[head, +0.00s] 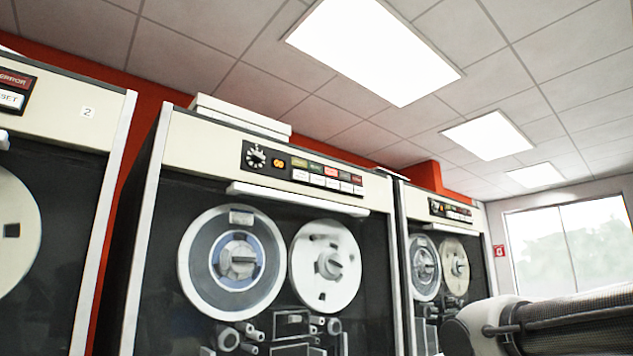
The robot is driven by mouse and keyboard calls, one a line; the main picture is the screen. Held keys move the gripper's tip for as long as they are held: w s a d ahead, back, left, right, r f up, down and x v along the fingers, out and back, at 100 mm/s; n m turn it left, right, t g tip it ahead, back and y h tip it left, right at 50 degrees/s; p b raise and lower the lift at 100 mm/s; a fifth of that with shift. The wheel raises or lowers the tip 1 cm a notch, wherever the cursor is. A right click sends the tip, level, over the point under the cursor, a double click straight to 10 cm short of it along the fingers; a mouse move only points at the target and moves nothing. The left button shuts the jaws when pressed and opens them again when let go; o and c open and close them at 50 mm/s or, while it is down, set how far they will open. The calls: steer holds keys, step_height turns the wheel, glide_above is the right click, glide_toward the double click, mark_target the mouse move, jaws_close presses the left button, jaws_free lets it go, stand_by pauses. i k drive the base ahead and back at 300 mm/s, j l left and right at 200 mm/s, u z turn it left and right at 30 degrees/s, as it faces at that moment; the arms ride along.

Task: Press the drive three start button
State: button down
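The tape drive cabinet in the middle (155,200) stands right of a cabinet marked 2 (115,120). I cannot read a number on the middle one. Its dark control panel (287,171) has a round dial (256,158), an orange lit display (278,163), a row of coloured lamps and a row of pale buttons (331,183) below them. The labels are too small to read, so I cannot tell which button is start. Part of my arm shows at the lower right, well apart from the panel. My gripper is not in view.
A white handle bar (297,198) runs below the panel, above two tape reels (232,262) (325,266). Another tape drive (480,222) stands farther right. A window (572,250) is at the far right.

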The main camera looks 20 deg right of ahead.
mark_target(315, 179)
steer(key=z, duration=1.55)
steer(key=k+j, duration=0.2)
steer(key=j, duration=0.15)
steer(key=k+j, duration=0.2)
steer(key=j, duration=0.15)
steer(key=k+j, duration=0.2)
steer(key=j, duration=0.15)
steer(key=k+j, duration=0.2)
steer(key=j, duration=0.15)
